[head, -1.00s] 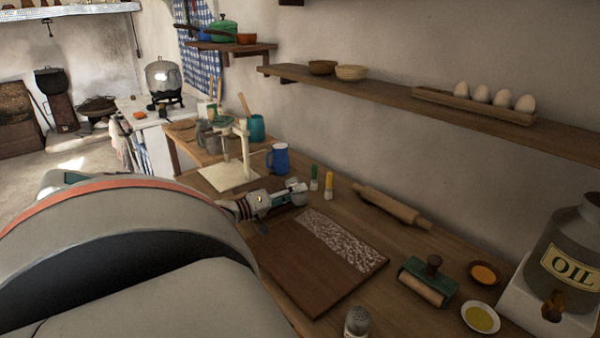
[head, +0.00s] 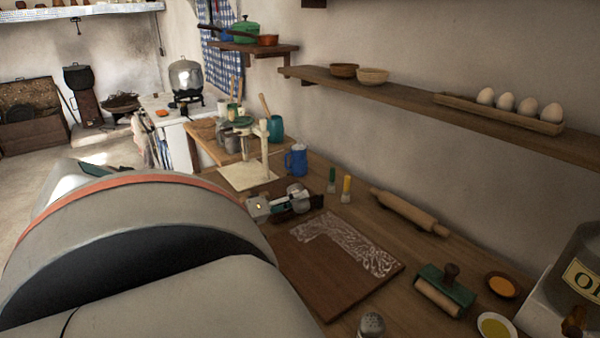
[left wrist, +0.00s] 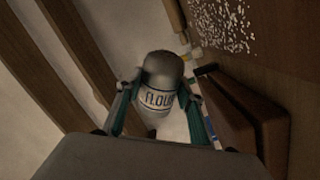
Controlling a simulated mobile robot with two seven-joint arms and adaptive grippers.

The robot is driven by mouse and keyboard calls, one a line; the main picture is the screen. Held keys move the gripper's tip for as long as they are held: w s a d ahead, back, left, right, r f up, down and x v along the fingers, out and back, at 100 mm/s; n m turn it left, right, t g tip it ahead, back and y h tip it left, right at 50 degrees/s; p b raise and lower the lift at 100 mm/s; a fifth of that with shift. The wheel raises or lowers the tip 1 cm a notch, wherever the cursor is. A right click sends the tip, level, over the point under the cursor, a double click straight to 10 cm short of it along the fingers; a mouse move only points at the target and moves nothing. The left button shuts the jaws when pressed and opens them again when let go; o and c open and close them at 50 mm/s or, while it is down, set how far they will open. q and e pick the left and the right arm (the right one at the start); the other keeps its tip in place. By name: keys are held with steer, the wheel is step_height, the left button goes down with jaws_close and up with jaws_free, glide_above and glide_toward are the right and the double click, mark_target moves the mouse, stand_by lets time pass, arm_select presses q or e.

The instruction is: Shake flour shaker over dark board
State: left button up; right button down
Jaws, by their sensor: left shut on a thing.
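The flour shaker (left wrist: 162,88), a pale jar with a grey top and a "FLOUR" label, is between the fingers of my left gripper (left wrist: 158,114) in the left wrist view. The gripper is shut on it. In the head view my left gripper (head: 285,205) is at the far left end of the dark board; the shaker is hard to make out there. The dark board (head: 322,284) lies on the wooden counter, with a white speckled flour band along its far side and at its far left end. The board's speckled part also shows in the wrist view (left wrist: 228,22). My right gripper is out of view.
A rolling pin (head: 410,213) lies behind the board. Another shaker (head: 371,325) stands near the front.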

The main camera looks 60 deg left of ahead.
arm_select(q)
steer(key=shift+w+d, duration=0.25)
steer(key=shift+d, duration=0.85)
steer(key=shift+w+d, duration=1.2)
steer(key=shift+d, duration=9.9)
steer(key=s, duration=0.9)
steer(key=shift+d, duration=0.4)
